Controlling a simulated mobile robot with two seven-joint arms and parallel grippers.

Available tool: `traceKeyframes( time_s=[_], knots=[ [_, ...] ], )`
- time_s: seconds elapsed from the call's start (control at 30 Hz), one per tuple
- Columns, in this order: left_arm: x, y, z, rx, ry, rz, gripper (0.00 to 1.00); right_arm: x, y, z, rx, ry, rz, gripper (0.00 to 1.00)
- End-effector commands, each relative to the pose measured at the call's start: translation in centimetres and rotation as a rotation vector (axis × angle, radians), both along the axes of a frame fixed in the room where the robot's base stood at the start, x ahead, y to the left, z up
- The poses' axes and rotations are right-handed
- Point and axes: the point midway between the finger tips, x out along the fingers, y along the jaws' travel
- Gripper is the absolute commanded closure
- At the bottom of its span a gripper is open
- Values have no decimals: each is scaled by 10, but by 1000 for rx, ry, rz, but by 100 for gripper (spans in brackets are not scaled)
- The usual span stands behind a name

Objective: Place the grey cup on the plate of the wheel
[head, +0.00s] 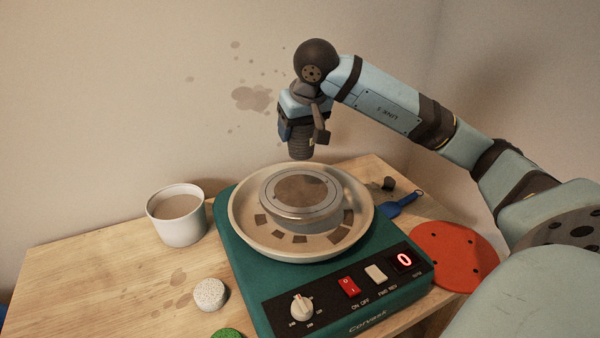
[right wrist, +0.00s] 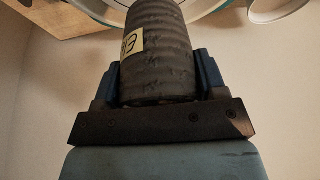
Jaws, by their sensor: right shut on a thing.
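The grey cup (head: 301,150) is dark and ribbed. In the right wrist view the cup (right wrist: 158,60) carries a pale yellow label. My right gripper (head: 302,133) is shut on the cup and points down, with one finger on each side in the wrist view (right wrist: 160,75). The plate of the wheel (head: 300,188) is a round metal disc with a brownish top and is empty. My left gripper is not in view.
The green wheel body (head: 232,232) has a beige splash pan (head: 250,231) around the plate. A white cup with brown contents (head: 178,225) stands left. A speckled disc (head: 210,294), red disc (head: 455,255) and blue-handled tool (head: 400,205) lie nearby. The table's left part is clear.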

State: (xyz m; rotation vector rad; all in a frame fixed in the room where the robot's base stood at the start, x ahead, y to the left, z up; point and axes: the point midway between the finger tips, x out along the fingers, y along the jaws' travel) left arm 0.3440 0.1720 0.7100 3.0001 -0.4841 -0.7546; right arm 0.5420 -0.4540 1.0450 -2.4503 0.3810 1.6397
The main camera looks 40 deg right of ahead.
Motion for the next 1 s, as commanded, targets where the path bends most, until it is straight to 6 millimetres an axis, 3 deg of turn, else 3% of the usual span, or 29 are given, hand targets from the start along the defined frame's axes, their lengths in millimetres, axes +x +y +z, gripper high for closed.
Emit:
traceKeyframes(
  time_s=[0.03,0.13,0.43,0.63,1.0],
  knots=[
    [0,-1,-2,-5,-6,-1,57,-1,0,-18,0,5,1,64],
    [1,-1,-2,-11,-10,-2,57,-1,0,-38,1,4,1,64],
    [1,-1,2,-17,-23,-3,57,0,0,-63,0,0,1,64],
    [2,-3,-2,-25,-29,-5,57,-1,1,-92,0,2,1,64],
    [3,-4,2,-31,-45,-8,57,0,0,-95,-1,-1,1,64]
  ],
)
